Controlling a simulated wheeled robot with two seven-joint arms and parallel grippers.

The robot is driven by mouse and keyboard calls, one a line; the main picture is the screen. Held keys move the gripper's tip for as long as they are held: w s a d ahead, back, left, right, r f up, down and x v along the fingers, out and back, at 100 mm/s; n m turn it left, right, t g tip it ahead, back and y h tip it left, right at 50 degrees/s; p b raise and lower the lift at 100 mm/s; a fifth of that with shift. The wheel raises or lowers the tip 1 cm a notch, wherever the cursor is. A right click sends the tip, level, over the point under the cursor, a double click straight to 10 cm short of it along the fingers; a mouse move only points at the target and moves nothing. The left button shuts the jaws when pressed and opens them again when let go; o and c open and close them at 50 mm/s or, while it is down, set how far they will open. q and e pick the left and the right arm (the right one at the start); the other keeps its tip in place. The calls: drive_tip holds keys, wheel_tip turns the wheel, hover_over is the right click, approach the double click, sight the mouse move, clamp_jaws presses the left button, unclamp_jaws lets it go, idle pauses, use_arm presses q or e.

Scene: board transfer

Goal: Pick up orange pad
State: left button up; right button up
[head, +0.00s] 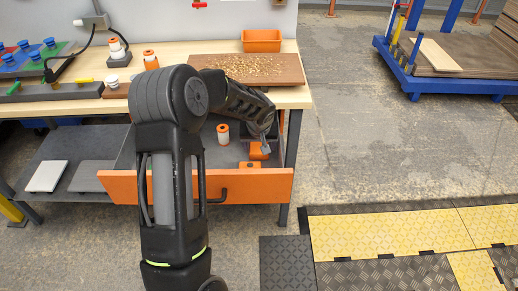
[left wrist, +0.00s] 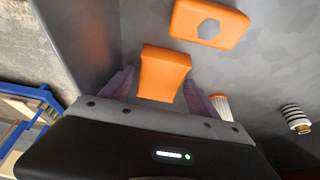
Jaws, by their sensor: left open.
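An orange pad (left wrist: 163,73) lies on the grey drawer floor in the left wrist view. In the head view, an orange piece (head: 257,153) shows right by my left gripper (head: 264,142), inside the open drawer. My left gripper (left wrist: 158,92) is open, with one purple-grey finger on each side of the pad's near part. I cannot tell whether the fingers touch it. A second orange piece with a grey hexagon (left wrist: 209,24) lies just beyond the pad. My right gripper is in neither view.
The open drawer has an orange front (head: 245,187). A white bottle with an orange cap (head: 223,134) stands in it, left of the gripper. A black-and-white striped cylinder (left wrist: 295,118) shows at the right in the wrist view. The tabletop with a brown board (head: 285,70) is above.

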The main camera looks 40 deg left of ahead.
use_arm(q)
drive_tip(key=shift+f, duration=0.1)
drive_tip(key=shift+c, duration=0.2)
idle(0.4)
drive_tip(key=c, duration=1.1)
